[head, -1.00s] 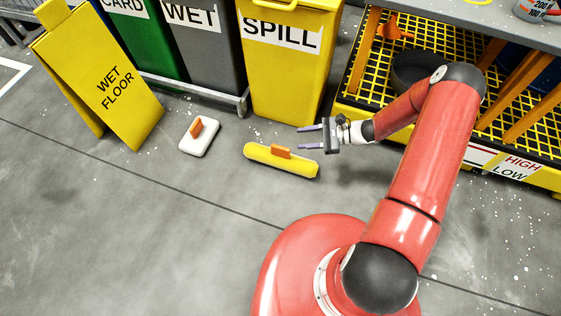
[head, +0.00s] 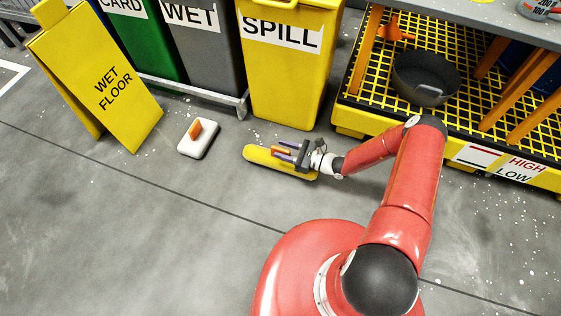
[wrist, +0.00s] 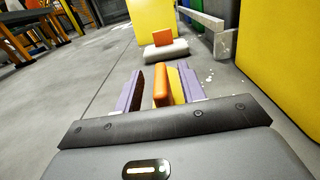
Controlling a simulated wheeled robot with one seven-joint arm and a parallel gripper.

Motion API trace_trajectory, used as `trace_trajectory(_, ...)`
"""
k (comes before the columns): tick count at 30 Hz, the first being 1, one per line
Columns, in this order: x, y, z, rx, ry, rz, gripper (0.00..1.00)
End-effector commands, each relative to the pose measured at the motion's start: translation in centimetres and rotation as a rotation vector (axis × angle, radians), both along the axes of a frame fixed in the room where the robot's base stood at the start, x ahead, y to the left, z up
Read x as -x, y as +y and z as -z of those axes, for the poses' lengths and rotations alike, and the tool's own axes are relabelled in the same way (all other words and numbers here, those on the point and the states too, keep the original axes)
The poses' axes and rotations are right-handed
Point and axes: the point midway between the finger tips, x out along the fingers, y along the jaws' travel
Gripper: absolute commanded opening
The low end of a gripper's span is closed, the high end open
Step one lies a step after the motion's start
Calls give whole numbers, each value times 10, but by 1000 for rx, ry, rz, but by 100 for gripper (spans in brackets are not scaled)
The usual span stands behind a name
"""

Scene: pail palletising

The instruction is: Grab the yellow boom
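The yellow boom (head: 260,155) lies on the grey floor in front of the yellow SPILL bin, with an orange grip tab on top. My gripper (head: 284,150) is over the boom's right part in the head view. In the wrist view my gripper (wrist: 160,88) is open, with one purple finger on each side of the orange tab (wrist: 161,88). Gaps show between the tab and both fingers. Part of the yellow boom (wrist: 176,86) shows behind the tab, between the fingers; the gripper hides the rest.
A white block with an orange tab (head: 198,138) lies on the floor to the left. The yellow SPILL bin (head: 290,80) stands close behind the boom. A WET FLOOR sign (head: 120,90) is further left. A yellow grated platform with a black pan (head: 425,78) is at right.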

Motion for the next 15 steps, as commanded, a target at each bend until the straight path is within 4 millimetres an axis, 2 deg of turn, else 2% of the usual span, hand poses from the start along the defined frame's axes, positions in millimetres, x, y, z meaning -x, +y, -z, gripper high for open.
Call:
trace_trajectory(3, -4, 13, 1, 1, 1, -1, 40)
trace_trajectory(10, -5, 14, 0, 1, 1, 0, 39)
trace_trajectory(15, -5, 14, 0, 1, 1, 0, 16)
